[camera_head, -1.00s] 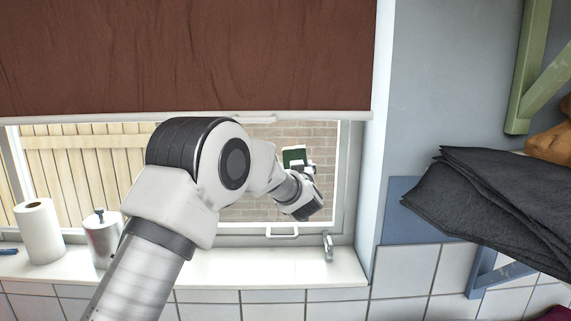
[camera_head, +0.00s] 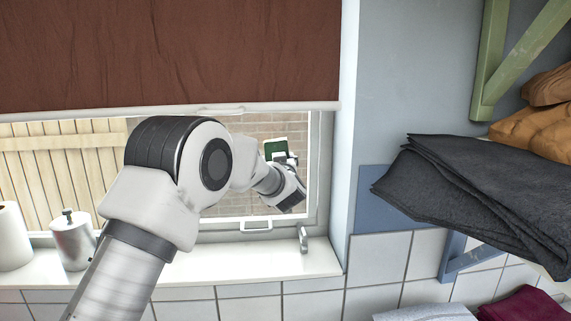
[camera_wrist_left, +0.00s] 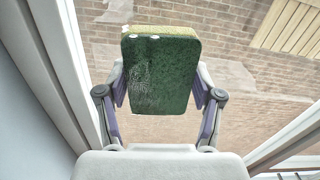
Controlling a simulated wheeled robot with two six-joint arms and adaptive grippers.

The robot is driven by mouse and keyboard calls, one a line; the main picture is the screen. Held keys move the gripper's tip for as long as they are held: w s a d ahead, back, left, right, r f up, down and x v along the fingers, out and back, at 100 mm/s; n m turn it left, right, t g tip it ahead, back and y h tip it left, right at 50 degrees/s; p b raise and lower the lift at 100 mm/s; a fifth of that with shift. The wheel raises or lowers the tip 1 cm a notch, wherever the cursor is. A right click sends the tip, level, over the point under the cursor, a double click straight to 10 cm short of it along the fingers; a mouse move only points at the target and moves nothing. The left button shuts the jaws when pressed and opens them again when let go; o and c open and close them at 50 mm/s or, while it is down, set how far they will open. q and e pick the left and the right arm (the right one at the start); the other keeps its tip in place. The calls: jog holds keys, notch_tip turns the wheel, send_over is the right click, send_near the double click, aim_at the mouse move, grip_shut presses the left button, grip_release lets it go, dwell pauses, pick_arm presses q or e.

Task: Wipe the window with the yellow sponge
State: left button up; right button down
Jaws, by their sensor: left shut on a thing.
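The sponge (camera_wrist_left: 160,75) is held between the two fingers of my left gripper (camera_wrist_left: 158,95). Its green scouring side faces the wrist camera, and a yellow strip shows along its top edge. In the head view the green side of the sponge (camera_head: 276,148) shows just above my left gripper (camera_head: 281,160), in front of the right part of the window (camera_head: 240,145). The window glass (camera_wrist_left: 250,75) has pale smeary patches in the left wrist view. I cannot tell whether the sponge touches the glass. My right gripper is not in view.
A red-brown blind (camera_head: 170,50) covers the upper window. A white sill (camera_head: 230,266) holds a paper roll (camera_head: 12,238) and a metal canister (camera_head: 73,242). Window handles (camera_head: 257,225) sit at the lower frame. Dark folded cloth (camera_head: 470,190) lies on a shelf at the right.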

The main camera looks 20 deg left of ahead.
pick_arm(q)
jog(key=shift+s+a, duration=0.3)
jog(key=shift+a, duration=0.25)
jog(key=shift+s+a, duration=0.25)
jog(key=shift+a, duration=0.25)
jog(key=shift+s+a+b, duration=1.4)
jog(key=shift+s+a, duration=0.8)
jog(key=shift+a, duration=1.3)
jog(key=b+v, duration=0.1)
jog(key=v, duration=0.5)
jog(key=shift+d+b, duration=0.2)
jog(key=shift+b, duration=0.15)
jog(key=shift+w+f, duration=0.15)
jog(key=shift+f, duration=0.05)
